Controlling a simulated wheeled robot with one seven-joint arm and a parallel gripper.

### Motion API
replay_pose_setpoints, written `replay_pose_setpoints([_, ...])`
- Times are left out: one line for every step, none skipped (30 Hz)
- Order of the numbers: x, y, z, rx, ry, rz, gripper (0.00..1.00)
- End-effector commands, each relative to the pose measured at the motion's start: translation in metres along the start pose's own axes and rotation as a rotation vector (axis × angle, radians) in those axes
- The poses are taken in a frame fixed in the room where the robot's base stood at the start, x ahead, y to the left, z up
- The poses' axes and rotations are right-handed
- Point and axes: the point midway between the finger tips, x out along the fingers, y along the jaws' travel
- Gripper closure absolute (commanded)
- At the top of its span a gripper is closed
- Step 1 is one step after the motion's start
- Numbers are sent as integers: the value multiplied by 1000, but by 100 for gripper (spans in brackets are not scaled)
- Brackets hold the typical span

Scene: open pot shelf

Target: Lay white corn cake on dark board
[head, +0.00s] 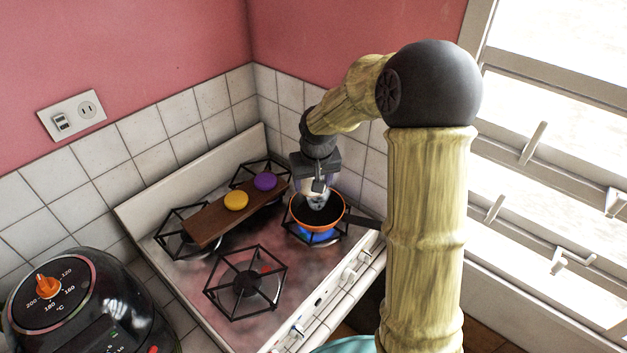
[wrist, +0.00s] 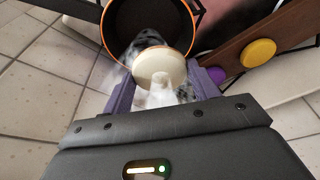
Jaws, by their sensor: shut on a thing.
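The white corn cake (wrist: 160,66) is a pale round disc between the two fingers of my gripper (wrist: 162,78) in the wrist view. My gripper (head: 317,193) is shut on it, over the orange-rimmed dark pan (head: 318,222); the pan also shows in the wrist view (wrist: 140,18). Pale haze blurs the fingertips. The dark brown board (head: 208,224) lies across the stove, left of the pan, and shows at the right in the wrist view (wrist: 232,50). A yellow cake (head: 236,200) and a purple cake (head: 265,181) lie on it.
The pan sits on a burner with a blue flame (head: 315,237), its handle pointing right. An empty burner (head: 247,281) is at the front. A black air fryer (head: 75,300) stands at the lower left. Tiled walls (head: 130,145) enclose the back. The board's near left end is bare.

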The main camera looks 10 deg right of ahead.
Motion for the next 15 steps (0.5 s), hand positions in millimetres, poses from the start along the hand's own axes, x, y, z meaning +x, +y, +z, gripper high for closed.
replay_pose_setpoints([0, -8, 0, -6, -1, 1, 63])
replay_pose_setpoints([1, -13, 0, -7, -3, 2, 63])
replay_pose_setpoints([1, -19, 0, -9, -5, 4, 63])
replay_pose_setpoints([0, -24, 0, -8, -6, 5, 63])
replay_pose_setpoints([0, -29, 0, -9, -7, 5, 63])
replay_pose_setpoints([0, -36, 0, -9, -8, 7, 63])
replay_pose_setpoints([-1, -42, 1, -9, -9, 8, 63])
replay_pose_setpoints([-2, -47, 1, -9, -9, 9, 63])
replay_pose_setpoints([-2, -53, 2, -8, -10, 9, 63])
replay_pose_setpoints([-3, -58, 2, -8, -10, 10, 63])
replay_pose_setpoints([-4, -64, 2, -7, -10, 10, 63])
replay_pose_setpoints([-6, -70, 2, -7, -9, 10, 63])
replay_pose_setpoints([-7, -76, 3, -6, -8, 9, 63])
replay_pose_setpoints([-8, -81, 3, -6, -6, 9, 63])
replay_pose_setpoints([-10, -88, 3, -5, -3, 7, 63])
